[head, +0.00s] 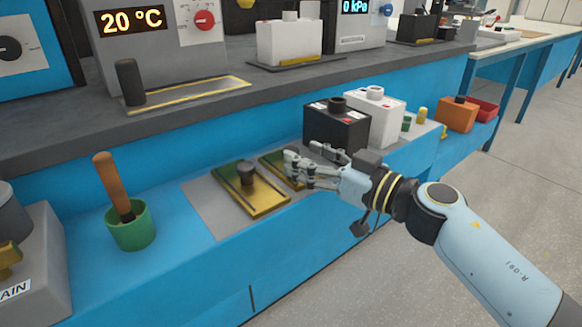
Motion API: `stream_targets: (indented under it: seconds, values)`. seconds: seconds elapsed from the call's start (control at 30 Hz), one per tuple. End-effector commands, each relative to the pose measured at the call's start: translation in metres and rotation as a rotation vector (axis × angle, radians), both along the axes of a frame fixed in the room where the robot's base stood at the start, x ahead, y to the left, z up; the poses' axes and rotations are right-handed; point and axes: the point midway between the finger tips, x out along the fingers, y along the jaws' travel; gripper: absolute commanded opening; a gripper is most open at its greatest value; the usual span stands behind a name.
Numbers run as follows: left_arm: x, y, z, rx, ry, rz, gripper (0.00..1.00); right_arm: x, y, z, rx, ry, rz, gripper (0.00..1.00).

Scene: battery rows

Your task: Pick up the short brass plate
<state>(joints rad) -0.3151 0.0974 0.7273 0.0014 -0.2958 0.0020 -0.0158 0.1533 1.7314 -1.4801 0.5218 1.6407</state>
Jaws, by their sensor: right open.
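Two brass plates lie side by side on a grey mat (204,204) on the blue bench. The longer-looking brass plate (268,203) is nearer and has a dark knob (247,174) on top. The other, seemingly short brass plate (270,161) lies behind it to the right and is partly hidden by my right gripper. My right gripper (300,160) is open, its fingers over the short plate's right part. I cannot tell whether they touch it. My left gripper is out of view.
A black battery-like box (335,130) and a white one (374,118) stand just behind the right gripper. A green pot (131,231) with a wooden-handled tool (112,182) stands at left. An orange box (457,116) is farther right. The bench front between pot and mat is clear.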

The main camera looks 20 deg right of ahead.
Motion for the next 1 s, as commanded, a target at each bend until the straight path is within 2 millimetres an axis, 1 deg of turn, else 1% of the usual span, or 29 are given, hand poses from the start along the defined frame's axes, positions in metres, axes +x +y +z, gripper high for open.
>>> stream_targets:
  seconds: [0.1,0.23,0.5,0.57,0.93,1.0]
  values:
    - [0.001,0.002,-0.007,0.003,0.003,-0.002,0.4,0.016,0.014,0.001,0.003,-0.002,-0.001,0.55]
    - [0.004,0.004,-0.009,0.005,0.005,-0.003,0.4,0.029,0.021,0.0,0.002,0.0,0.0,0.55]
    - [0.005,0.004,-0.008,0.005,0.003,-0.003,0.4,0.032,0.023,0.002,0.001,0.001,0.0,0.55]
    - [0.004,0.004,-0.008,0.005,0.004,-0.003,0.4,0.032,0.023,0.002,0.001,0.001,0.0,0.49]
    - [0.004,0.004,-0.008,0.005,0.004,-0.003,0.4,0.032,0.023,0.002,0.001,0.001,0.0,0.0]
    - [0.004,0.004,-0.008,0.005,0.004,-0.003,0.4,0.032,0.023,0.002,0.001,0.001,0.0,0.0]
